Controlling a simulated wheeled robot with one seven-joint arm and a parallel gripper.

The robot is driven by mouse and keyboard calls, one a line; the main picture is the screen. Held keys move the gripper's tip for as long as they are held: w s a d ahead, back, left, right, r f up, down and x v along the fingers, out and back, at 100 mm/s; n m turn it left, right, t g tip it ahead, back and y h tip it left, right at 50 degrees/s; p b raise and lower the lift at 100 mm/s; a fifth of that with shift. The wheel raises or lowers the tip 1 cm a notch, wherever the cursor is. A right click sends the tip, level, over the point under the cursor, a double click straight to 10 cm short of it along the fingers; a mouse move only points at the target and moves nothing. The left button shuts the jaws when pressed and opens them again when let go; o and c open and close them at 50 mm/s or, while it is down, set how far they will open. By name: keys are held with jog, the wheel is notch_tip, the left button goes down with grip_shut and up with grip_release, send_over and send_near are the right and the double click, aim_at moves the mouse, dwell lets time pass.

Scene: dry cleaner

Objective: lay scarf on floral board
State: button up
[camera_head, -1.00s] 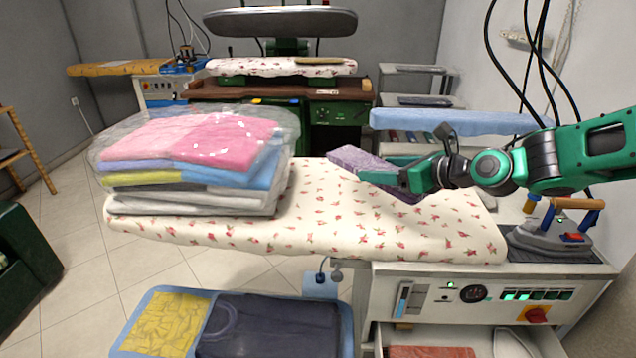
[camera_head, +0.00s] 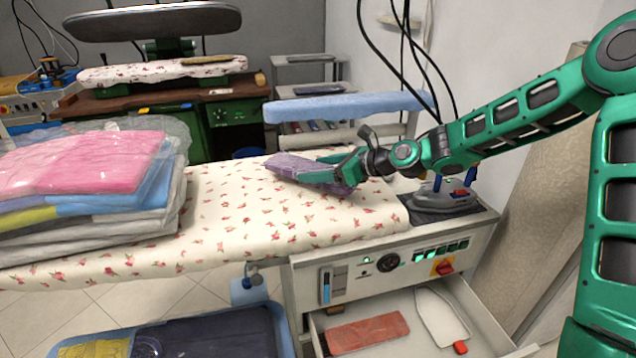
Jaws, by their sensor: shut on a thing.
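The scarf (camera_head: 288,164) is a folded purple piece of cloth. My green gripper (camera_head: 325,172) is shut on it from the right and partly hides it. The scarf is over the right part of the near floral board (camera_head: 240,213), which is cream with red flowers. It looks low, close to the board, but I cannot tell whether it touches. A second floral board (camera_head: 130,75) is at the back, with an olive folded cloth (camera_head: 205,59) on its right end.
A plastic-wrapped stack of folded clothes (camera_head: 85,190) covers the near board's left end. An iron (camera_head: 445,193) stands at the right. An open drawer (camera_head: 470,335) holds a red cloth (camera_head: 367,333). A blue board (camera_head: 345,106) is behind. The near board's middle is clear.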

aim_at(319, 189)
jog(key=shift+d+f, duration=0.15)
jog(key=shift+f, duration=1.95)
jog(key=o, duration=1.1)
jog(key=shift+d, duration=0.1)
jog(key=v, duration=1.1)
jog(key=shift+s+d+r, duration=0.15)
jog(key=shift+d+r, duration=0.1)
jog(key=shift+d, duration=0.05)
